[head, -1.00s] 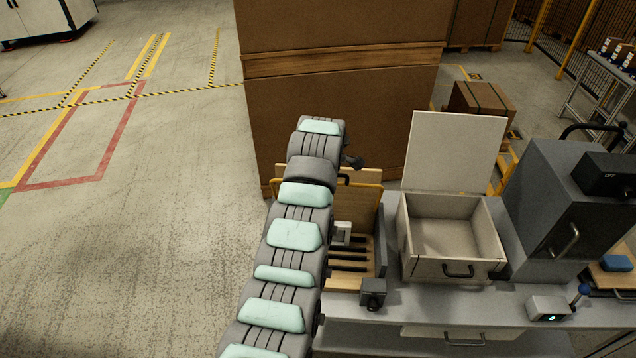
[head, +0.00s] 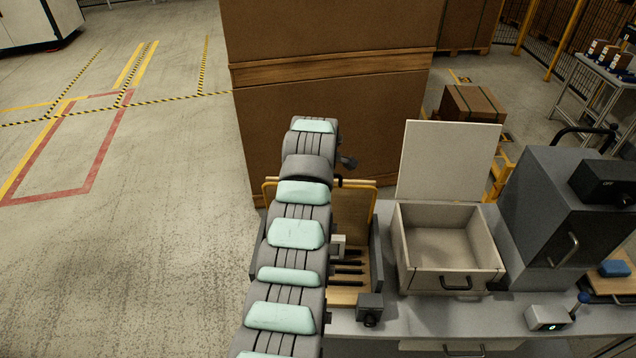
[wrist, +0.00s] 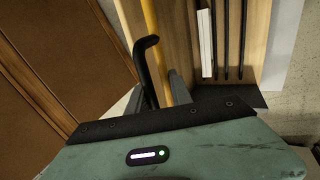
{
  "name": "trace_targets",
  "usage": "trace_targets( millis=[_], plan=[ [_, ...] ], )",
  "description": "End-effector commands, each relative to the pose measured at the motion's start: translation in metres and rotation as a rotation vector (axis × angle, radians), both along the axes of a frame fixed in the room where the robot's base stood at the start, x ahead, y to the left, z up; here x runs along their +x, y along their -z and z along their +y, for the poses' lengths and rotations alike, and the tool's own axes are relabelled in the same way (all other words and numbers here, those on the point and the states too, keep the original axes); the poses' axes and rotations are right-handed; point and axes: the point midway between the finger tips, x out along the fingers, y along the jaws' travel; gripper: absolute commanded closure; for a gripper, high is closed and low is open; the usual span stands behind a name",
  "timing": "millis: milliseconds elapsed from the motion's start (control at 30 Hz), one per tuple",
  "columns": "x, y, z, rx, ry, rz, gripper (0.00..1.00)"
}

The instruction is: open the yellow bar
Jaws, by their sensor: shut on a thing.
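The yellow bar (head: 358,182) spans the top of a wooden-backed case left of the open drawer box in the head view; my arm covers its middle. In the wrist view the yellow bar (wrist: 153,25) runs down past my fingers. A bent black handle (wrist: 146,50) lies beside it and reaches down between the fingers. The exact contact is partly hidden by the gripper's dark edge. In the head view my arm hides the fingers.
The case holds several black rods (head: 347,268) and a white piece (head: 338,243). To its right stand a box with its lid up (head: 447,163) and a grey cabinet (head: 565,215). A large brown carton (head: 330,80) stands close behind. The floor on the left is clear.

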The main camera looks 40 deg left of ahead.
Motion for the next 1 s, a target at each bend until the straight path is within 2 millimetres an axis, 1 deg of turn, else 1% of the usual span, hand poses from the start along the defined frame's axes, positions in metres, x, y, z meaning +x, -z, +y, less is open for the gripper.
trace_targets(
  millis=[167,200,267,533,667,867,1000],
  plan=[
    [0.002,-0.002,-0.001,0.002,0.003,-0.005,1.0],
    [0.002,-0.002,-0.001,0.002,0.003,-0.005,0.72],
    [0.002,-0.002,-0.001,0.002,0.003,-0.005,0.68],
    [0.001,-0.002,0.0,0.002,0.001,-0.003,0.68],
    [0.0,-0.008,-0.001,0.004,0.0,-0.006,0.68],
    [-0.007,-0.029,-0.007,0.006,0.0,-0.008,0.68],
    [-0.015,-0.052,-0.015,0.005,0.001,-0.007,0.68]
  ],
)
